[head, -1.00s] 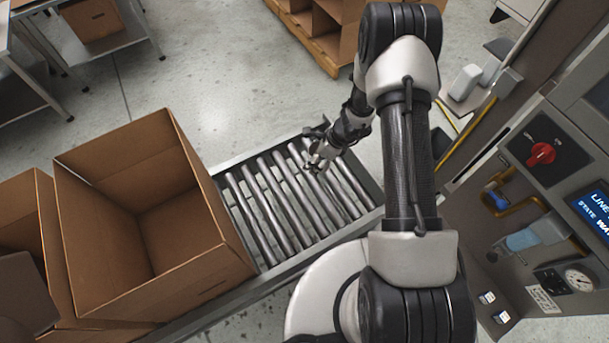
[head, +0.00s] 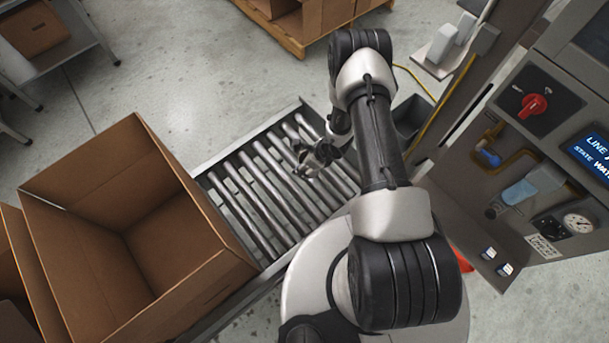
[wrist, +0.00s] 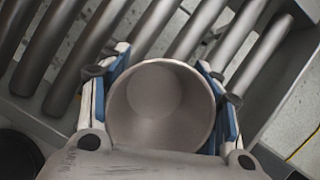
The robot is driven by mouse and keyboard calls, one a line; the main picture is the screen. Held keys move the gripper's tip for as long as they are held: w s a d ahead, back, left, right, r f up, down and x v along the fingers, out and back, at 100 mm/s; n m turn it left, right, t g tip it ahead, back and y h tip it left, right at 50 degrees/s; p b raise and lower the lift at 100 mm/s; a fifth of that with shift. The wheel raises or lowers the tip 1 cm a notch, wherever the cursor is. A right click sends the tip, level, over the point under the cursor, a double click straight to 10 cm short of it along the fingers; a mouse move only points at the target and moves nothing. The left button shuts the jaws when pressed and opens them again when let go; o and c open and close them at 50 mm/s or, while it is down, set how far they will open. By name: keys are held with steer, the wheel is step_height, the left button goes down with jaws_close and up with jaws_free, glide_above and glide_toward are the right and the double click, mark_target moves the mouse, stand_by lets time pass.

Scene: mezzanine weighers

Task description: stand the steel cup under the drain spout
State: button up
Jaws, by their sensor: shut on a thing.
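The steel cup (wrist: 160,130) is in the wrist view, seen into its open mouth. My gripper (wrist: 162,62) is shut on it, with a blue-lined finger pad against each side. In the head view my gripper (head: 312,160) is over the roller conveyor, and the cup is too small and covered there to make out clearly. On the grey machine panel at the right, a pale blue bowl (head: 522,190) has a dark fitting (head: 493,212) at its lower left end. This may be the drain spout, but I cannot tell for sure. The cup is well apart from it.
The roller conveyor (head: 262,185) lies below the gripper. A large open carton (head: 90,215) stands on its left. A dark bin (head: 412,118) stands between conveyor and machine.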

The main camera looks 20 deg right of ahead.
step_height(320, 180, down, 9)
steer(key=shift+r+b, duration=0.1)
steer(key=shift+b, duration=1.15)
steer(key=shift+f, duration=0.2)
steer(key=o, duration=1.1)
